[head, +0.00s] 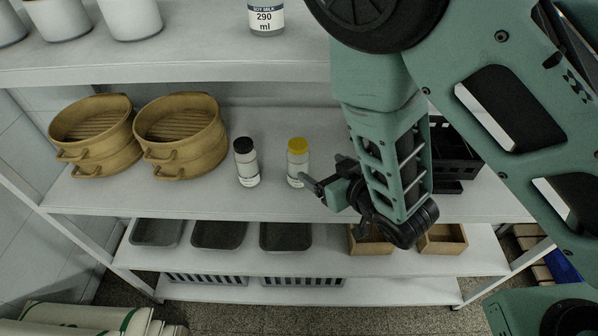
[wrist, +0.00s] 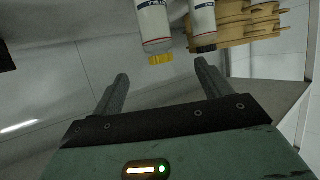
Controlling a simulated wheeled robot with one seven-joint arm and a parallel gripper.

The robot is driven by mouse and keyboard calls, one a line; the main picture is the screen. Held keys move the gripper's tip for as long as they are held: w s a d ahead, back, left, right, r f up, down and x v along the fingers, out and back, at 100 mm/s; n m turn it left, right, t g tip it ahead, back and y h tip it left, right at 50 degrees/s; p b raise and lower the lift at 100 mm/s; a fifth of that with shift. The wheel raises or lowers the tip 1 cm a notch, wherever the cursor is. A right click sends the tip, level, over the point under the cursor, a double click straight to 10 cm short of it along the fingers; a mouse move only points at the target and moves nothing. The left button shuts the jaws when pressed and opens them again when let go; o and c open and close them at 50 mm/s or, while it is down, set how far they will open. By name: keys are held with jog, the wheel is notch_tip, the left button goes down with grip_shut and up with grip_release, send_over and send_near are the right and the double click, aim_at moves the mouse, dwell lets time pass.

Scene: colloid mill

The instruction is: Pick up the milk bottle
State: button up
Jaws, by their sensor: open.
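Two white bottles stand upright on the middle shelf, one with a yellow cap (head: 298,163) and one with a black cap (head: 246,163) to its left. My gripper (head: 322,174) is open and empty, just right of the yellow-capped bottle. In the wrist view, my gripper (wrist: 160,70) has the yellow-capped bottle (wrist: 153,25) upside down in the picture, ahead of the gap between its fingers. The black-capped bottle (wrist: 203,20) is beside it.
Bamboo steamers (head: 180,135) stand left of the bottles. A black crate (head: 455,155) is behind my arm on the right. The upper shelf (head: 200,55) overhangs the back. Dark trays (head: 218,234) and wooden boxes (head: 443,240) are below. The shelf front before the bottles is clear.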

aim_at(302, 156)
jog(key=b, duration=0.3)
jog(key=shift+w+a+f, duration=0.25)
jog(key=shift+w+f, duration=0.1)
jog(key=shift+f, duration=0.05)
jog(key=shift+w+b, duration=0.1)
jog(key=shift+b, duration=1.05)
jog(key=b, duration=0.3)
jog(key=shift+w+f, duration=0.1)
jog(key=shift+f, duration=0.1)
jog(key=x, duration=0.4)
jog(key=p+x, duration=0.1)
jog(key=x, duration=0.1)
jog(key=shift+w+a+r, duration=0.2)
jog(key=shift+w, duration=0.1)
jog(key=shift+p+x, duration=1.5)
jog(key=shift+x, duration=1)
jog(key=shift+w+a+f, duration=0.1)
jog(key=shift+w+f, duration=0.2)
jog(key=c, duration=1.2)
